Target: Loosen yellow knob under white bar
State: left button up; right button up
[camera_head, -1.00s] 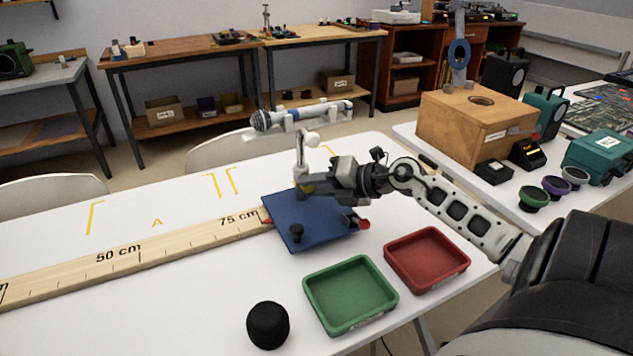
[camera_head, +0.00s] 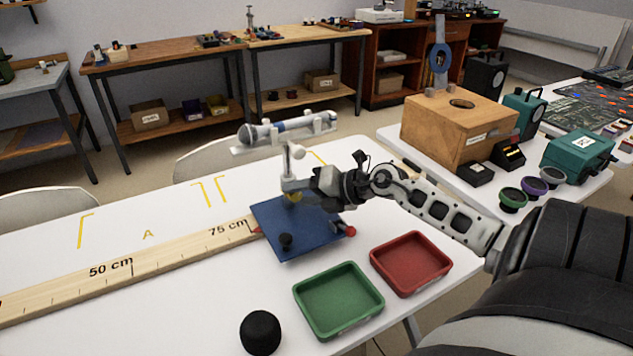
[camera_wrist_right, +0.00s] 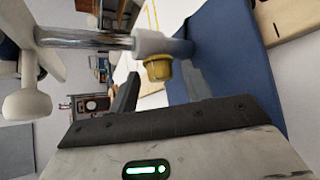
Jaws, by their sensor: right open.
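The yellow knob (camera_head: 294,197) sits low on the stand over the blue base plate (camera_head: 272,222), partly hidden by my right gripper. The wrist view shows the knob (camera_wrist_right: 158,68) under a whitish collar (camera_wrist_right: 160,44) at the end of a shiny rod. In the wrist view, the knob is just beyond a dark finger; contact cannot be told. My left gripper is out of view.
A wooden ruler (camera_head: 130,268) runs left from the plate. A green tray (camera_head: 340,325), a red tray (camera_head: 412,289) and a black round object (camera_head: 260,332) are in front. A wooden box (camera_head: 425,136) stands on the right table. The white table (camera_head: 60,225) is clear at far left.

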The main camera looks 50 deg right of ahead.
pick_arm(q)
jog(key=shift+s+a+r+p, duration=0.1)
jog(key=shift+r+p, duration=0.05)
jog(key=shift+p, duration=0.55)
pick_arm(e)
jog(key=v, duration=1.5)
jog(key=shift+s, duration=0.35)
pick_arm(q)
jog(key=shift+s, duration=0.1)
pick_arm(e)
jog(key=shift+d+r, duration=0.1)
jog(key=shift+d, duration=0.05)
